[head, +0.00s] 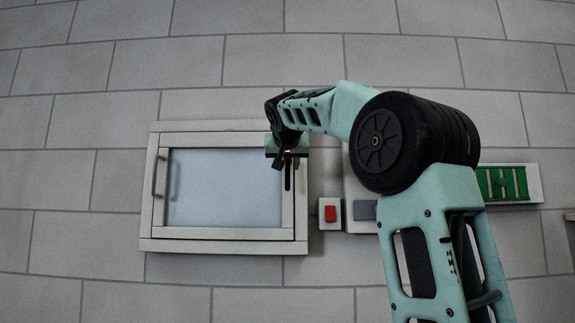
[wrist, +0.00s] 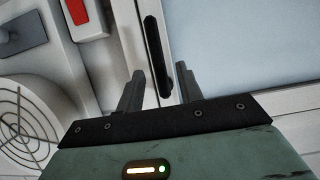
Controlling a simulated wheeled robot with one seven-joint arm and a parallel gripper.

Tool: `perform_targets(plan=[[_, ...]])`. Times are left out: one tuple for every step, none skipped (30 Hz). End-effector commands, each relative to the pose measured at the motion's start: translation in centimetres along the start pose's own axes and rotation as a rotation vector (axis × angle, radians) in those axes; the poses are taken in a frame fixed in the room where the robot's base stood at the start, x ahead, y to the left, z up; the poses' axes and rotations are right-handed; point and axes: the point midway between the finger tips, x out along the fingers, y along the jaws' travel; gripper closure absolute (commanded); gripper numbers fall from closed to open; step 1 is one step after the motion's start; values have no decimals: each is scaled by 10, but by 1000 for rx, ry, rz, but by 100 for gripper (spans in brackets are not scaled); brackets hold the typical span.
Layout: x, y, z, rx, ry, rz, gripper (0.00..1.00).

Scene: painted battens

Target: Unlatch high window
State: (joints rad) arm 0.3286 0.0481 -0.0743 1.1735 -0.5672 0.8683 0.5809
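The window (head: 225,187) is on the tiled wall, with a white frame and a pale blue-grey pane, and looks closed. A black, narrow, upright latch piece (head: 288,176) is on its right frame side; it also shows in the wrist view (wrist: 153,45). I cannot tell whether it is latched. My gripper (head: 284,161) is at the upper end of this piece. In the wrist view my gripper (wrist: 160,82) is open, its fingers apart on either side of the piece's near end. I cannot tell whether they touch it. The arm hides part of the frame's upper right corner.
A grey upright handle (head: 155,176) is on the window's left side. Right of the window are a red button on a white box (head: 330,213) and a grey switch (head: 364,210). A green-slatted panel (head: 503,184) is farther right. A round grille (wrist: 25,125) shows in the wrist view.

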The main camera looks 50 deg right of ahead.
Motion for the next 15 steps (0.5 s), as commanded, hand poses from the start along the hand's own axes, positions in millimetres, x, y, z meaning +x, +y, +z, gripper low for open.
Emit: perform_targets(plan=[[8, 1, -2, -1, -4, 3, 64], [13, 0, -2, -1, -3, 2, 64], [18, 1, -2, -1, -3, 3, 64], [22, 1, -2, 0, -3, 2, 64], [25, 0, -2, 0, -2, 2, 64], [28, 0, -1, 0, -2, 1, 64], [30, 0, -1, 0, -2, 1, 64], [32, 0, -1, 0, -2, 1, 64], [34, 0, 0, 1, -1, 0, 64], [35, 0, 0, 1, -1, 0, 64], [36, 0, 0, 1, -1, -1, 64], [36, 0, 0, 1, 0, -1, 64], [36, 0, 0, 1, 0, -1, 64], [37, 0, 0, 1, 0, -1, 64], [36, 0, 0, 1, 0, -1, 64]])
